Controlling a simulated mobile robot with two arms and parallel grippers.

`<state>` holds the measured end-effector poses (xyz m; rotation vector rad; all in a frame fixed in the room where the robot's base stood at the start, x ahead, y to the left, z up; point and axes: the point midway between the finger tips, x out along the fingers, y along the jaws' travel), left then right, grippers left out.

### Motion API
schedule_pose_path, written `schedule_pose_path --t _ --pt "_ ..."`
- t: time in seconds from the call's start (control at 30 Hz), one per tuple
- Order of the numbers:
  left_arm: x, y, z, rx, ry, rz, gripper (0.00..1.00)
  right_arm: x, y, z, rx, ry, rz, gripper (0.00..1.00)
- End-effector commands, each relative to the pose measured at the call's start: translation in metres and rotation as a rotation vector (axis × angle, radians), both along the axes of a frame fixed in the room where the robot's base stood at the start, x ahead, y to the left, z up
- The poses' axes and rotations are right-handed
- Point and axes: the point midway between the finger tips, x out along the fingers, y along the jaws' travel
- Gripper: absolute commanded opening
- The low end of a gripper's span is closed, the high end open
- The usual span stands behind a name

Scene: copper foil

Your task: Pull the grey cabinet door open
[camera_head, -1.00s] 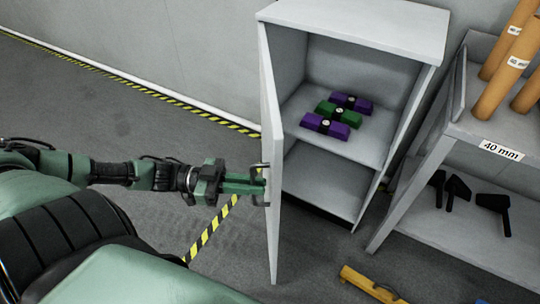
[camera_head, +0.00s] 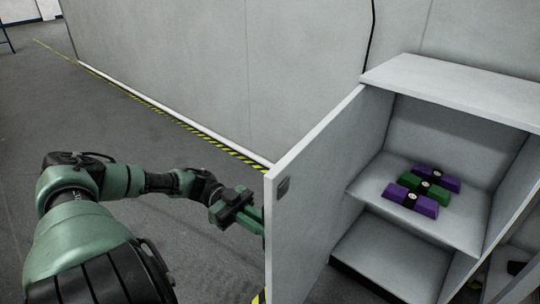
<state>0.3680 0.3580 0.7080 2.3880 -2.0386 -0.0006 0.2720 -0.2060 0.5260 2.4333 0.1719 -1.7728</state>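The grey cabinet (camera_head: 455,86) stands at the right of the head view. Its door (camera_head: 312,205) stands wide open, swung out to the left, with its inner face showing. A small dark fitting (camera_head: 283,186) sits on that face near the free edge. My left gripper (camera_head: 256,222) is at the outer side of the door's free edge. The door hides its fingertips and the outer handle, so I cannot tell whether it grips anything. My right gripper is not in view.
Purple and green blocks (camera_head: 424,188) lie on the cabinet's upper shelf; the lower shelf (camera_head: 385,255) looks empty. A grey wall (camera_head: 230,80) with yellow-black floor tape (camera_head: 160,120) runs behind. The floor (camera_head: 100,130) at left is open.

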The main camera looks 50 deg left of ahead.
Motion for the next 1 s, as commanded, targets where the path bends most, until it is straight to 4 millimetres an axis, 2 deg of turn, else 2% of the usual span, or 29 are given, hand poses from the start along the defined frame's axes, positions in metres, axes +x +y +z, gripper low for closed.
schedule_pose_path --t 0.47,0.5,0.57,0.87,1.0 --pt "-0.001 0.003 -0.002 0.003 0.005 -0.001 0.0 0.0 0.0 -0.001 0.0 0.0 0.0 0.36" --pt "-0.001 0.003 -0.002 0.003 0.005 -0.001 0.16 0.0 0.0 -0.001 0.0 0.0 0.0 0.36" --pt "-0.001 0.003 -0.002 0.003 0.004 -0.001 0.33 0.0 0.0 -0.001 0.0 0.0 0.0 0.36" --pt "0.0 0.003 -0.001 0.001 0.001 0.001 0.33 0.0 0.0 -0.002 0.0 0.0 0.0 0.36" --pt "-0.001 0.014 -0.001 0.003 0.0 0.003 0.33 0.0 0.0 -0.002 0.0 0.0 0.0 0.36"
